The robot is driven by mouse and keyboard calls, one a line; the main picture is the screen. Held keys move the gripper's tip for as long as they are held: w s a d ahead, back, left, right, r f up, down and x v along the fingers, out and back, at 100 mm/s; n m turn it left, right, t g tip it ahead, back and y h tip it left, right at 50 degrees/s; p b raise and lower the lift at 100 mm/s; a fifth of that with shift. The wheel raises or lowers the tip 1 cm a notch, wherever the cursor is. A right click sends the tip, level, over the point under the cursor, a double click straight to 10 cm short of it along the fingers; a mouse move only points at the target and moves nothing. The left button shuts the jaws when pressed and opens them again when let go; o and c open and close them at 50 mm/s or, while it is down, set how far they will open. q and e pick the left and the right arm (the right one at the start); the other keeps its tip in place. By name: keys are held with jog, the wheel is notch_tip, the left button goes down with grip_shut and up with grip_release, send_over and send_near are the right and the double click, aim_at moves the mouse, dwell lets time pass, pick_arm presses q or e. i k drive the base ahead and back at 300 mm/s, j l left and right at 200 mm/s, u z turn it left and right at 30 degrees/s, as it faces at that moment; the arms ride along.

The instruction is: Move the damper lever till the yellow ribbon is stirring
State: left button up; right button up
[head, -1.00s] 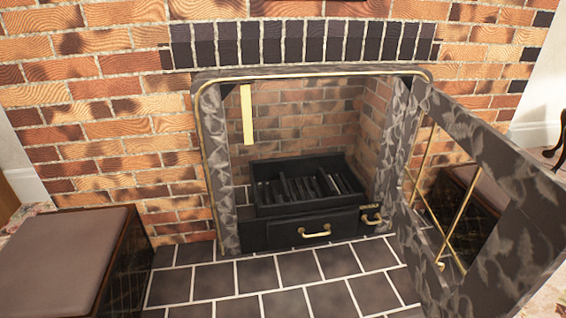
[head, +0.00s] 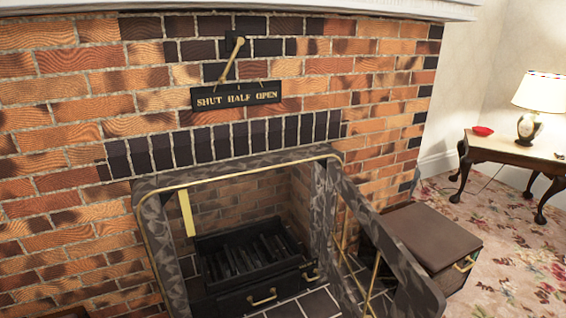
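The brass damper lever (head: 232,62) hangs from a dark pivot on the brick wall above the fireplace. Its lower end points down and left, toward the SHUT side of the dark plate (head: 237,96) lettered SHUT HALF OPEN. The yellow ribbon (head: 187,213) hangs straight at the upper left of the firebox opening; I see no flutter in it. Neither of my grippers is in view.
A black grate (head: 247,252) sits in the firebox. A brown-topped box (head: 425,237) stands right of the hearth, and a side table (head: 510,152) with a lamp (head: 535,105) stands farther right.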

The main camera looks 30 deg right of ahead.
aim_at(238, 41)
jog(key=l, duration=0.5)
jog(key=k+l+u, duration=0.1)
jog(key=l, duration=0.45)
jog(key=k+l, duration=0.15)
jog(key=l, duration=0.9)
jog(key=k+l+u, duration=0.1)
jog(key=l, duration=0.4)
jog(key=k+l, duration=0.15)
jog(key=l, duration=0.35)
jog(key=u, duration=0.05)
